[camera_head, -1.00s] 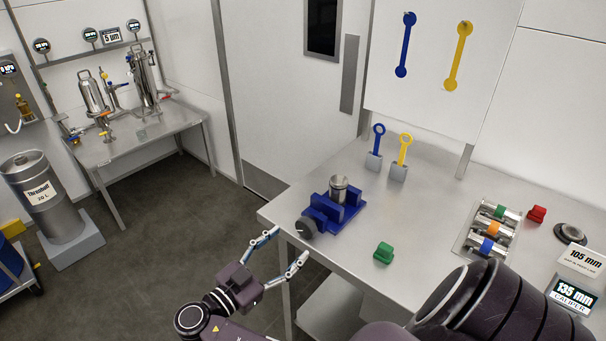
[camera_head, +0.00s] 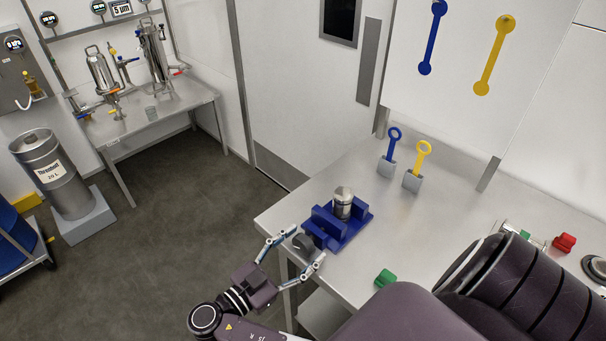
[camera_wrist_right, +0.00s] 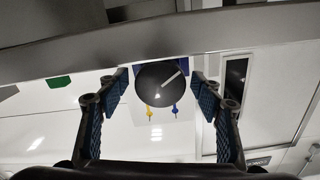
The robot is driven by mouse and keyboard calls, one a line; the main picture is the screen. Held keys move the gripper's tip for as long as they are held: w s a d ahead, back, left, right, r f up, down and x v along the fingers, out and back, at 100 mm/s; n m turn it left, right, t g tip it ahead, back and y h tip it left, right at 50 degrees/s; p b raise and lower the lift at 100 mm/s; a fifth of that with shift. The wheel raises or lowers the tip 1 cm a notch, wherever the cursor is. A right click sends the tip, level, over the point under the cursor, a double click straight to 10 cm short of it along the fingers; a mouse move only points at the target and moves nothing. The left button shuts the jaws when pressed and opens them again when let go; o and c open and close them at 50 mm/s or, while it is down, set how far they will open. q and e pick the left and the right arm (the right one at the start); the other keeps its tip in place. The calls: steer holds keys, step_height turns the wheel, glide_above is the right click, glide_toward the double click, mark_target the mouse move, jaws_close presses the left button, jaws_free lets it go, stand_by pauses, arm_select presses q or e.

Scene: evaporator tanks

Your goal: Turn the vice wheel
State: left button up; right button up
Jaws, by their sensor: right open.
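The blue vice (camera_head: 340,232) sits on the corner of the steel table and holds a small metal cylinder (camera_head: 343,203). Its dark round wheel (camera_head: 303,244) faces my right gripper at the table's edge. My right gripper (camera_head: 302,246) is open, with one finger on each side of the wheel. In the right wrist view the wheel (camera_wrist_right: 150,88), with a pale line on its face, shows between the two blue-padded fingertips (camera_wrist_right: 162,90), with gaps on both sides. Whether the fingers reach past its rim is hard to tell. My left gripper is not in view.
The table edge (camera_head: 283,243) runs close to my right gripper. A green block (camera_head: 385,278) lies right of the vice. Blue (camera_head: 390,150) and yellow (camera_head: 419,166) ring-handled tools stand in grey holders behind it. Bare tabletop lies between them.

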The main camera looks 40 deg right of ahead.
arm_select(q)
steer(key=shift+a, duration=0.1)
arm_select(e)
steer(key=shift+a, duration=0.1)
steer(key=shift+c, duration=0.2)
steer(key=shift+c, duration=1.2)
steer(key=c, duration=0.9)
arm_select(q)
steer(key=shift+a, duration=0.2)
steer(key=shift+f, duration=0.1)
arm_select(e)
steer(key=n, duration=0.2)
steer(key=shift+n, duration=0.4)
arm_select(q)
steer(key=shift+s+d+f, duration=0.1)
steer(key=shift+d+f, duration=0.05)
arm_select(e)
steer(key=shift+r+n, duration=0.1)
steer(key=shift+n, duration=1.8)
